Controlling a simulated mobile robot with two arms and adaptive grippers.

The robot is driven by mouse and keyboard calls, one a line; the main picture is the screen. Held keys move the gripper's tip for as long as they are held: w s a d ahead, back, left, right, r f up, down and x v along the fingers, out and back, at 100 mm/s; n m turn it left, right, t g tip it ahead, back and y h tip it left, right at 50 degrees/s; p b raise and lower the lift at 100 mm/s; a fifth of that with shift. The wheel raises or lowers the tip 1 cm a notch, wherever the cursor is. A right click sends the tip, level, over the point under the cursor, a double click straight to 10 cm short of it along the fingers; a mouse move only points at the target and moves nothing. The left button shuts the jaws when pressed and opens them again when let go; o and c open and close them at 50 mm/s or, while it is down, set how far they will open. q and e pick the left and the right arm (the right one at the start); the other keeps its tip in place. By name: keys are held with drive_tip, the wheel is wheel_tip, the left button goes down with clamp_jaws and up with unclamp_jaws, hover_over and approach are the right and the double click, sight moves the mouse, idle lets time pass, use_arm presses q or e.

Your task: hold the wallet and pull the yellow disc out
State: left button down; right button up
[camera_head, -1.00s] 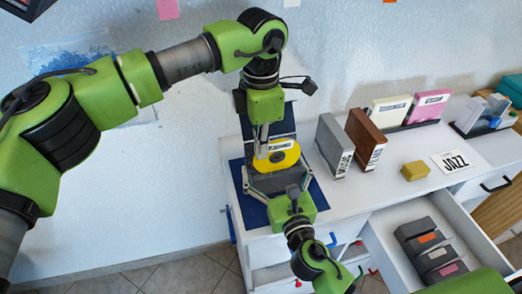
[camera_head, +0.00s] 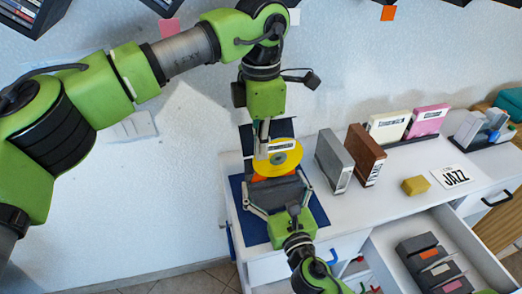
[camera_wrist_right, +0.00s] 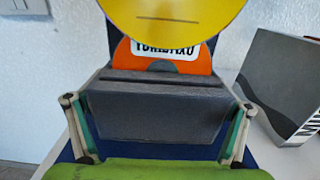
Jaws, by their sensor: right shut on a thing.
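The yellow disc (camera_head: 288,160) is gripped by my left gripper (camera_head: 262,153), whose fingers come down onto it from above. The grey wallet (camera_head: 277,191) stands below it on a dark blue mat (camera_head: 312,208). My right gripper (camera_head: 285,203) is shut on the wallet from the front, its fingers on both sides. In the right wrist view, the yellow disc (camera_wrist_right: 180,15) is above the wallet (camera_wrist_right: 155,118), its lower edge clear of the slot. An orange disc (camera_wrist_right: 192,68) with a white label sticks up behind the wallet's front edge.
A grey case (camera_head: 334,160) and a brown case (camera_head: 366,155) stand right of the mat. A yellow block (camera_head: 415,186) and a JAZZ card (camera_head: 450,176) lie further right. An open drawer (camera_head: 470,228) with several dark cases is in front.

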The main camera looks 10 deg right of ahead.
drive_tip(key=o, duration=0.8)
drive_tip(key=shift+o, duration=0.2)
drive_tip(key=s, duration=1.2)
drive_tip(key=shift+d, duration=0.2)
drive_tip(key=shift+s, duration=0.1)
